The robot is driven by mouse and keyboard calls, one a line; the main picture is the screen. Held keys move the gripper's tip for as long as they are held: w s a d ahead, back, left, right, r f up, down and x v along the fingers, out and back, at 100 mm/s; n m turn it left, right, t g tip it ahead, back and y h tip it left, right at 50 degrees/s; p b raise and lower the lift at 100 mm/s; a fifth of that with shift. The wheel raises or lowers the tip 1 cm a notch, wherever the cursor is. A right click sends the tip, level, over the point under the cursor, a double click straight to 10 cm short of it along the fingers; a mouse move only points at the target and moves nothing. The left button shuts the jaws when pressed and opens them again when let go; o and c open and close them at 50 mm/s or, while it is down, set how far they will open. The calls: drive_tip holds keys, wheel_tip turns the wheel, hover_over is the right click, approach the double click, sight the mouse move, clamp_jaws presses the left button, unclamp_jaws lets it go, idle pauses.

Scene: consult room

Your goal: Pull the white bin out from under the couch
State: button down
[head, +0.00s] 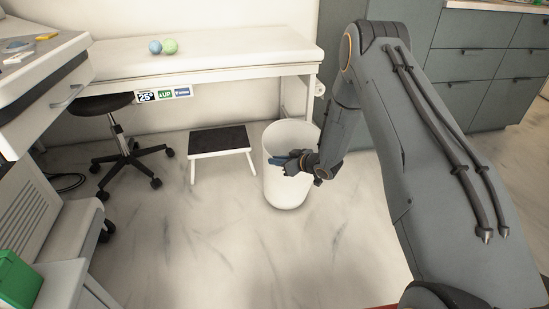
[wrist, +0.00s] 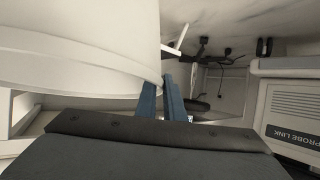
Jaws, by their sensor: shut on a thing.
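The white bin (head: 285,190) stands upright on the floor near the right end of the couch (head: 190,62). In the head view it shows below and in front of the couch's front edge; I cannot tell whether its back part is still beneath. My gripper (head: 284,162) reaches in from the right, its blue fingers at the bin's upper part. In the wrist view the bin (wrist: 75,45) fills the upper left, and my gripper's blue fingers (wrist: 163,98) are shut on its rim. The exact contact is partly hidden.
A step stool (head: 220,140) with a dark top stands left of the bin. A wheeled stool (head: 120,140) is further left. Two balls (head: 162,46) lie on the couch. Grey cabinets (head: 480,65) stand at the right. The floor (head: 220,255) in front is clear.

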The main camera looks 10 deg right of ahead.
drive_tip(key=shift+s+f, duration=0.2)
drive_tip(key=shift+s, duration=0.1)
drive_tip(key=shift+s, duration=0.2)
drive_tip(key=shift+s+d+p, duration=0.3)
drive_tip(key=shift+s+d, duration=0.25)
drive_tip(key=shift+d, duration=0.05)
drive_tip(key=c, duration=1.8)
unclamp_jaws()
drive_tip(key=shift+a, duration=0.1)
drive_tip(key=shift+w+r, duration=0.1)
